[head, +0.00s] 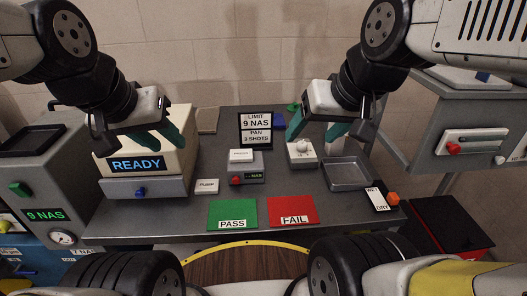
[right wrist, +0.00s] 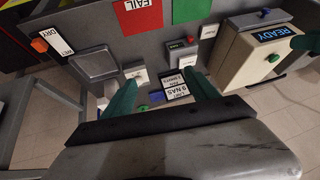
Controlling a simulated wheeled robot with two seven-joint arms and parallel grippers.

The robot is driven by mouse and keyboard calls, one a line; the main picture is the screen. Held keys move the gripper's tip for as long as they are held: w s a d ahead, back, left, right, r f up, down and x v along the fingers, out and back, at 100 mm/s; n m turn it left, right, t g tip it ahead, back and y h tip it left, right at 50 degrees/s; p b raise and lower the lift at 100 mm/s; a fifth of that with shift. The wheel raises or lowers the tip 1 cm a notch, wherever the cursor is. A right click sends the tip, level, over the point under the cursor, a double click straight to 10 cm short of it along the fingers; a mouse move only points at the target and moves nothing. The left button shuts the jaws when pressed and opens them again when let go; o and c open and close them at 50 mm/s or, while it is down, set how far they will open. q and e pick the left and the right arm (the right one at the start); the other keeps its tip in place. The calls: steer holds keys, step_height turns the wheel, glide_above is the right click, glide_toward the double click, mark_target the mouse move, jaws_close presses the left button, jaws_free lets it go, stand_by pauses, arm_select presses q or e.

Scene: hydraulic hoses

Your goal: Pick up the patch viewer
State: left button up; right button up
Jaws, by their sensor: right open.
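No label that I can read says patch viewer. The likeliest thing is a small grey box (head: 246,168) with a pale labelled top, a red button and a green NAS display, standing mid-table; its label is too small to read. In the right wrist view the box (right wrist: 180,52) is beyond the fingertips. My right gripper (head: 315,134) is open and empty, above the back right of the table, to the right of the box; its fingers (right wrist: 163,92) show apart in the wrist view. My left gripper (head: 158,143) is open, in front of the READY machine (head: 140,178).
A white knobbed unit (head: 301,153) and a grey tray (head: 348,174) are near my right gripper. A LIMIT 9 NAS sign (head: 256,130) stands behind the box. Green PASS (head: 232,213) and red FAIL (head: 292,210) mats lie in front. A WET/DRY card (head: 378,199) lies right.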

steer(key=shift+d, duration=0.3)
steer(key=o, duration=0.5)
steer(key=shift+w, duration=0.1)
steer(key=shift+o, duration=1)
steer(key=shift+w+a+f+m, duration=0.2)
steer(key=shift+w+f+m, duration=0.1)
steer(key=shift+m, duration=0.1)
steer(key=m+g+y, duration=0.6)
steer(key=m+y, duration=0.4)
steer(key=m, duration=0.8)
glide_toward(252, 156)
steer(key=x, duration=0.2)
steer(key=shift+f+x, duration=0.15)
steer(key=shift+x, duration=1.9)
steer(key=shift+f+x, duration=0.15)
steer(key=shift+x, duration=1.95)
